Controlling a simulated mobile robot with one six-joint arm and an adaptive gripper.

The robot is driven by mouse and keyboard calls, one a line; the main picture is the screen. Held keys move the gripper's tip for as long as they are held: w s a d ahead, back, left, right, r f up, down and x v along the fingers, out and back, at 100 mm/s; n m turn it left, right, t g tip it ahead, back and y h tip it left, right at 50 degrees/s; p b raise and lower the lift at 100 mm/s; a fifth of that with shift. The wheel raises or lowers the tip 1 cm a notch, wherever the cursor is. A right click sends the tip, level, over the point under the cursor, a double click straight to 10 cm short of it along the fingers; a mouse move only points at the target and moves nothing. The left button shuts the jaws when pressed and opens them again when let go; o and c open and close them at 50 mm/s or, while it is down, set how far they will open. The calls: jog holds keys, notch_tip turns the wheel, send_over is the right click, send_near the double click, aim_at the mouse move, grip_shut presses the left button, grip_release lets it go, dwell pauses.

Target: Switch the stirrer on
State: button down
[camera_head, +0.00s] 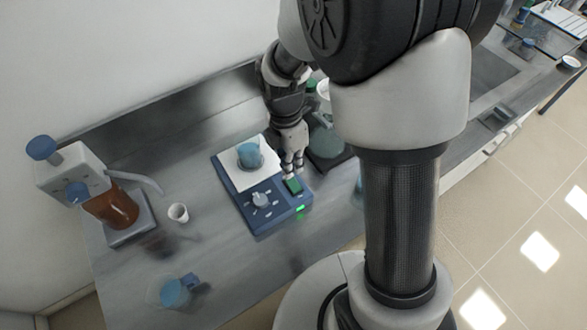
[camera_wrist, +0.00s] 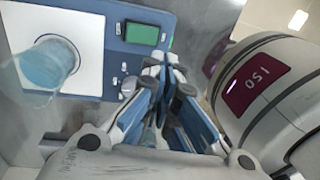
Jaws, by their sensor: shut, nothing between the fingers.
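The stirrer (camera_head: 236,196) is a blue box with a white top plate (camera_head: 233,177), on the grey bench. A beaker of blue liquid (camera_head: 250,156) stands on the plate. Its front panel has a pale round knob (camera_head: 261,200), a dark green rectangle (camera_head: 293,185) and a bright green lit spot (camera_head: 300,209). My gripper (camera_head: 291,172) points down beside the green rectangle, shut and empty. In the wrist view, the fingertips (camera_wrist: 163,60) are just below the green rectangle (camera_wrist: 143,33). The beaker (camera_wrist: 48,62) is at left. I cannot tell whether the fingertips touch the panel. The fingers hide part of it.
To the left stand a white and blue apparatus with a brown flask (camera_head: 116,208) and a small white cup (camera_head: 178,212). A blue-filled vessel (camera_head: 174,292) is near the front. Glassware (camera_head: 326,142) is close right of my gripper.

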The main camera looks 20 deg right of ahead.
jog(key=r, duration=0.3)
jog(key=r+p, duration=0.1)
jog(key=r, duration=0.1)
jog(key=shift+s, duration=0.3)
jog(key=shift+f, duration=0.1)
